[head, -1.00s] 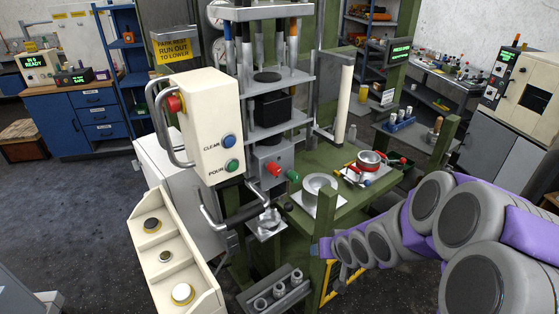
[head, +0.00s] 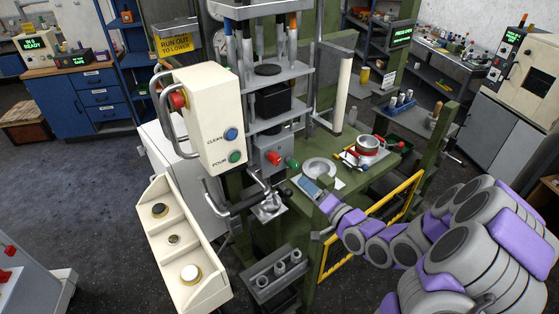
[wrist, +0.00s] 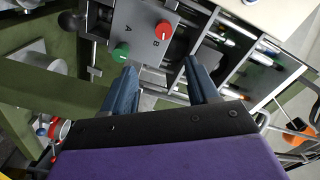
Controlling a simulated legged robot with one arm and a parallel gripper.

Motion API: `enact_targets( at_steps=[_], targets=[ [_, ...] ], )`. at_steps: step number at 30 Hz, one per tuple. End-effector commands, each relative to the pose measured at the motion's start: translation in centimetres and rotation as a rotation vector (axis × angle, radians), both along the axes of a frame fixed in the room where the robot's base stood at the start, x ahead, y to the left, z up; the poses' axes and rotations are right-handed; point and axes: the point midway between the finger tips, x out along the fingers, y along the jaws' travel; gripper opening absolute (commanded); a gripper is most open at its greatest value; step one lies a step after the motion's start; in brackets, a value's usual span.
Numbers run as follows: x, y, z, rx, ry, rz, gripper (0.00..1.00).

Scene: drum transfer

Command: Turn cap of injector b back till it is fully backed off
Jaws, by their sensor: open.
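A grey box (head: 272,150) on the press frame carries a red cap (head: 273,158) and a green cap (head: 292,163). In the head view my gripper (head: 309,186) is below and right of the caps.
A green bench holds a round grey dish (head: 320,168) and a red-ringed pot (head: 367,146) near the gripper. A cream control box (head: 209,120) with handles stands left of the caps. A green post and a yellow guard (head: 400,205) stand beside my arm.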

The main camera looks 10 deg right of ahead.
Motion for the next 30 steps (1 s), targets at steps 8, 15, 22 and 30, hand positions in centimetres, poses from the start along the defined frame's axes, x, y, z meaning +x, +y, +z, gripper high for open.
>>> enact_targets(
  at_steps=[8, 15, 22, 30],
  targets=[
    [2.4, 1.1, 0.1, -0.001, -0.004, 0.006, 0.59],
    [4.9, 1.5, 0.1, 0.004, -0.006, 0.004, 0.59],
    [7.8, 3.6, 0.1, -0.001, -0.004, 0.007, 0.59],
    [11.3, 5.6, 0.2, -0.004, -0.004, 0.006, 0.59]
  ],
)
